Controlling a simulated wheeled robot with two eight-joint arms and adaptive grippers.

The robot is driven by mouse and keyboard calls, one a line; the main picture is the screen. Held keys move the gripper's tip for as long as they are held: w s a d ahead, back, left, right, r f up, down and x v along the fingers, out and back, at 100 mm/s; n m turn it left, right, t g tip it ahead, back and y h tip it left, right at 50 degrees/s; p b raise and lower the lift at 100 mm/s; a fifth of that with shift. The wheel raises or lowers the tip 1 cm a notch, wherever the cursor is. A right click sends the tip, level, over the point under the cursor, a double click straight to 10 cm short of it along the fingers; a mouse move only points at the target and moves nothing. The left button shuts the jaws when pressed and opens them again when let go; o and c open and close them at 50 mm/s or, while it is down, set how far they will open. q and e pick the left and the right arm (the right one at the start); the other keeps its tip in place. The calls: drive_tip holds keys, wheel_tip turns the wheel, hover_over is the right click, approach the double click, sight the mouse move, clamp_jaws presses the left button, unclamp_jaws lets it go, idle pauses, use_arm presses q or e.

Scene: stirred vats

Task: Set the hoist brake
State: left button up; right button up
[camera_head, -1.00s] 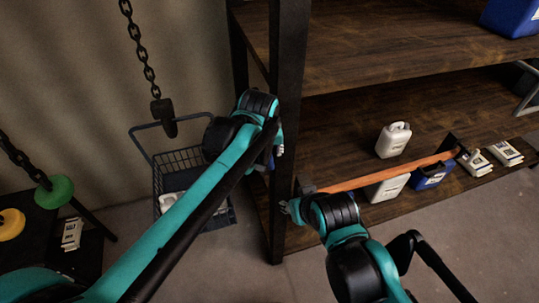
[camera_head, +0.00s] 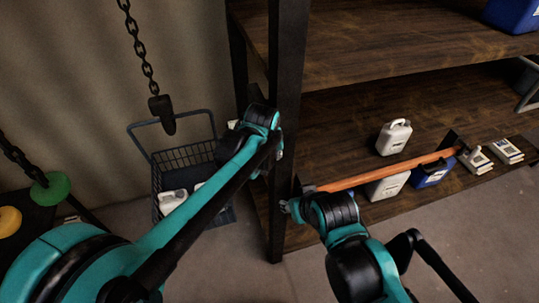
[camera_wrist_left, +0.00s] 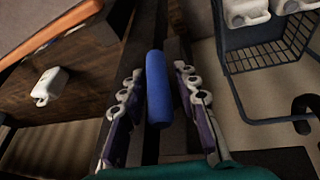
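A blue cylindrical handle (camera_wrist_left: 158,88) lies between the fingers of my left gripper (camera_wrist_left: 159,80) in the left wrist view. The fingers are apart, one on each side of it, with a visible gap on both sides. In the head view my left gripper is by the dark shelf post (camera_head: 287,120), mostly hidden behind its own wrist, and the blue handle is hidden. My right gripper (camera_head: 287,207) is at the lower part of the same post; its fingers are too small to tell open from shut.
An orange bar (camera_head: 385,173) runs along the shelf beside my right wrist. White jugs (camera_head: 394,138) and a blue container (camera_head: 433,175) stand there. A wire basket (camera_head: 185,158) holds white containers at left. A chain with a dark hook block (camera_head: 161,112) hangs above it.

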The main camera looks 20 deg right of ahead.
use_arm(q)
clamp_jaws()
drive_tip(key=shift+y, duration=0.7)
drive_tip(key=shift+o, duration=2.4)
unclamp_jaws()
drive_tip(key=shift+r, duration=0.1)
drive_tip(key=v, duration=1.1)
drive_tip(key=shift+s+r, duration=0.2)
drive_tip(key=shift+r, duration=0.15)
